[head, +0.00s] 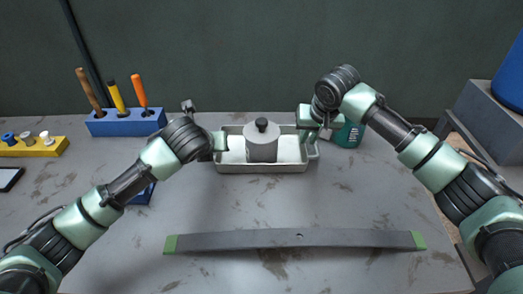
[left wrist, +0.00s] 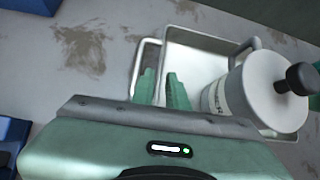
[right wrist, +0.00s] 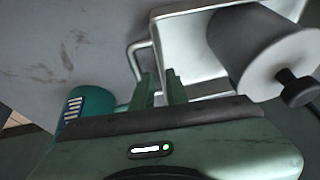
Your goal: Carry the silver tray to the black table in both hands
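The silver tray (head: 260,168) is a shallow metal tray with a loop handle at each end, standing on the grey worktop. A light grey pot (head: 262,146) with a black knob sits in it. My left gripper (head: 222,142) is at the tray's left end; in the left wrist view its green fingers (left wrist: 162,88) overlap the handle, a narrow gap between them. My right gripper (head: 314,132) is at the right end; in the right wrist view its fingers (right wrist: 162,86) also have a narrow gap beside the handle. Whether either grips is unclear. I see no black table.
A dark bar with green ends (head: 295,239) lies across the front of the worktop. A blue block with tools (head: 126,123) and a yellow block (head: 35,147) stand left. A teal container (head: 349,134) is close behind my right gripper. A grey box stands right.

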